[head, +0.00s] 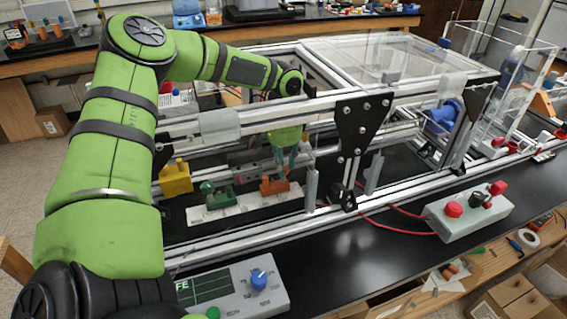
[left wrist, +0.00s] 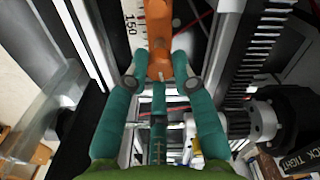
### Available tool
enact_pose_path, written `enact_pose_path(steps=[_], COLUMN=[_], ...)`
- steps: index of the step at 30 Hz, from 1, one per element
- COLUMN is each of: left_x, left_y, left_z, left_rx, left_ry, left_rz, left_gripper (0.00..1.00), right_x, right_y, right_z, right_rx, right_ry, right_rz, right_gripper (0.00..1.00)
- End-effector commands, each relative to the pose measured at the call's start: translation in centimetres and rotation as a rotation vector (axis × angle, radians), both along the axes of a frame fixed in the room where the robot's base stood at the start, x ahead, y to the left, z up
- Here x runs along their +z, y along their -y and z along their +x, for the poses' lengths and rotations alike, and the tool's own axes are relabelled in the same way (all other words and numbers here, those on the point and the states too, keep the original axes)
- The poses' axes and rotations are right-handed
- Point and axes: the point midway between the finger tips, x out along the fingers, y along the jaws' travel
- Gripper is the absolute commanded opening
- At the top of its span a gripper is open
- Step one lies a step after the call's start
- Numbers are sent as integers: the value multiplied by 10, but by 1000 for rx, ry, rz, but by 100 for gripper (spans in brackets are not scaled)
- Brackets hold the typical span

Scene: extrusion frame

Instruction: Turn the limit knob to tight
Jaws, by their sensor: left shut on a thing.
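My left gripper (head: 287,155) reaches down inside the extrusion frame. In the left wrist view its teal fingers (left wrist: 160,80) are shut on the upright part of an orange piece (left wrist: 158,40); in the head view this orange piece (head: 274,187) stands on a white scale strip (head: 240,208). A label plate (left wrist: 297,160) reading "TIGHT" shows at the lower right of the left wrist view, next to a dark round part (left wrist: 290,115); I cannot tell whether that is the limit knob. A blue pointer knob (head: 259,279) sits on a grey panel (head: 235,295) at the front; its markings are too small to read.
Left of the orange piece are a green piece (head: 218,195) and a yellow block (head: 175,177). Frame rails (head: 240,117) and a black bracket plate (head: 361,125) surround my gripper. A grey button box (head: 470,215) stands right. The black bench (head: 340,260) between panel and box is clear.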

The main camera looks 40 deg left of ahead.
Motion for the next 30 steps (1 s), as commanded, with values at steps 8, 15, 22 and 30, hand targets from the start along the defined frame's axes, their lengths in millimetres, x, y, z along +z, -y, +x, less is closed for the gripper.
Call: enact_pose_path(steps=[8, 15, 22, 30], left_x=[-1, -1, 0, 0], left_y=[0, 0, 0, 0], left_z=[0, 0, 0, 0], left_rx=[-250, -478, -685, -875], left_ry=[-1, -1, 0, 0], left_rz=[0, 0, -1, 0], left_gripper=[0, 0, 0, 0], right_x=[-10, -13, -14, -14], right_y=[1, 1, 0, 0], right_z=[1, 2, 3, 3], right_rx=[-2, -2, -3, -3], right_ry=[1, 3, 5, 5], right_rz=[-1, 0, -1, 0], right_gripper=[40, 40, 40, 40])
